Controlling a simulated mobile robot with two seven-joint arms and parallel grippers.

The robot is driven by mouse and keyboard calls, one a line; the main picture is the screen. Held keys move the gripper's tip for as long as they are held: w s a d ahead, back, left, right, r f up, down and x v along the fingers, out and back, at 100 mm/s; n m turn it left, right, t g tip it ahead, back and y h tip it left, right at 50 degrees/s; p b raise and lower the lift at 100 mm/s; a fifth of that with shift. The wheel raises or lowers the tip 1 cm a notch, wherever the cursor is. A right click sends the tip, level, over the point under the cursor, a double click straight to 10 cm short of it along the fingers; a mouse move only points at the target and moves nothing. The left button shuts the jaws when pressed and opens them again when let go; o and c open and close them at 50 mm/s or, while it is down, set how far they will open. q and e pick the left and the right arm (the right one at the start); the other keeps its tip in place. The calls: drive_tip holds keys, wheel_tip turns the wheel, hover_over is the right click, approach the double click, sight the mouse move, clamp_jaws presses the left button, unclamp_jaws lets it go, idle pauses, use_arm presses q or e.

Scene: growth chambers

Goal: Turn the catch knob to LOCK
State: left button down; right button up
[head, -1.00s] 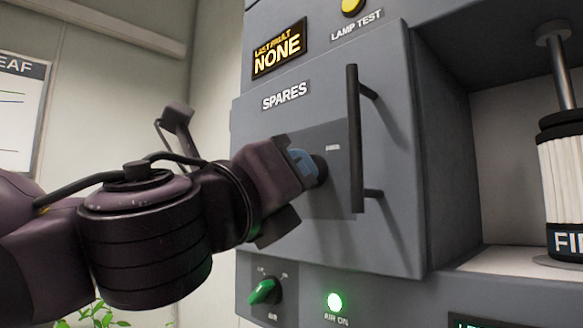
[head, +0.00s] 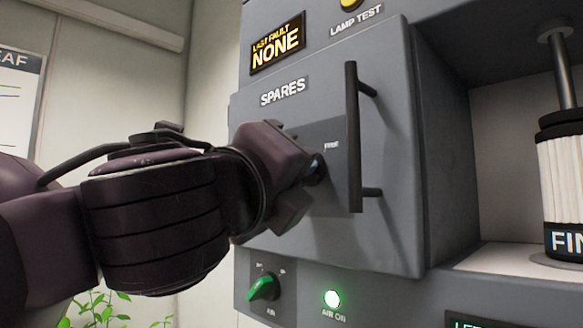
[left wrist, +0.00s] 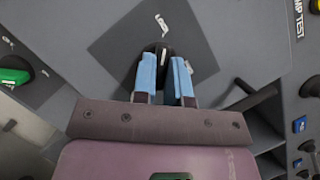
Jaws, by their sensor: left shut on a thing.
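The catch knob (head: 319,172) is a small dark knob on a darker square plate (head: 338,185) on the grey SPARES door (head: 395,215). My left gripper (head: 311,170) reaches in from the left and is shut on the knob, hiding most of it. In the left wrist view its two blue fingers (left wrist: 166,75) stand on either side of the dark knob (left wrist: 161,52), which has a pale pointer line. A small label on the plate above the knob looks like FREE. My right gripper is not in view.
A black vertical bar handle (head: 353,135) stands out just right of the knob. Below the door are a green AIR knob (head: 264,287) and a lit green AIR ON lamp (head: 332,298). An open bay with a white ribbed cylinder (head: 566,185) is at the right.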

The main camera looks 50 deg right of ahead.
use_arm(q)
drive_tip(key=shift+r, duration=0.1)
drive_tip(key=c, duration=1.1)
unclamp_jaws()
drive_tip(key=shift+c, duration=0.2)
drive_tip(key=shift+a, duration=0.15)
drive_tip(key=b+v, duration=0.2)
drive_tip(key=v, duration=0.8)
drive_tip(key=shift+a+f, duration=0.2)
drive_tip(key=shift+a, duration=0.05)
drive_tip(key=shift+s, duration=0.1)
